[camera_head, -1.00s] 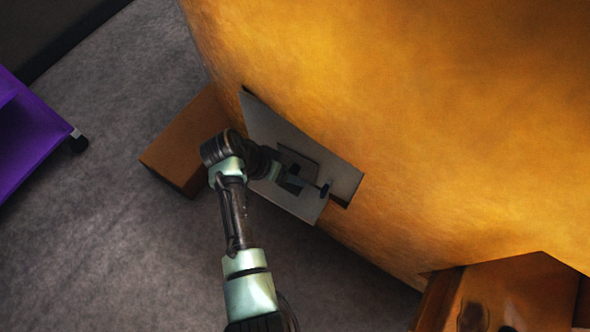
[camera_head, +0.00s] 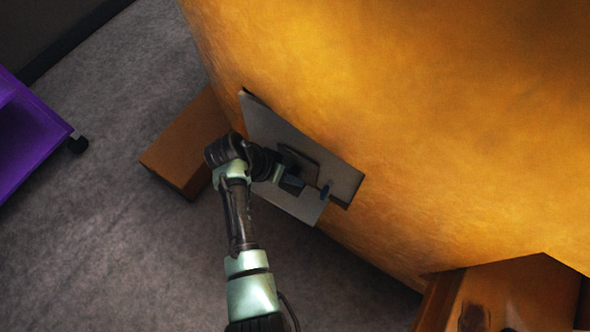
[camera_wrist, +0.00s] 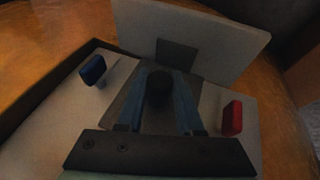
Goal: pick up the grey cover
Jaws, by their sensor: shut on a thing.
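The grey cover (camera_head: 302,154) shows in the head view as a dark grey, roughly square plate at the middle of a lighter grey panel against an orange surface. In the wrist view it is the dark plate (camera_wrist: 126,103) under my fingers, partly hidden by them. A round black knob (camera_wrist: 159,87) stands on it. My gripper (camera_head: 292,184) is at the cover; in the wrist view its two blue-grey fingers (camera_wrist: 160,84) are shut on the knob from both sides. I cannot tell whether the cover is clear of the panel.
A blue handle (camera_wrist: 93,70) stands left of the fingers and a red one (camera_wrist: 232,117) right. Beyond rises a pale upright plate (camera_wrist: 215,38) with a dark square. A brown box (camera_head: 187,150) lies beside my arm; a purple cart (camera_head: 28,135) is far left. Grey floor between is clear.

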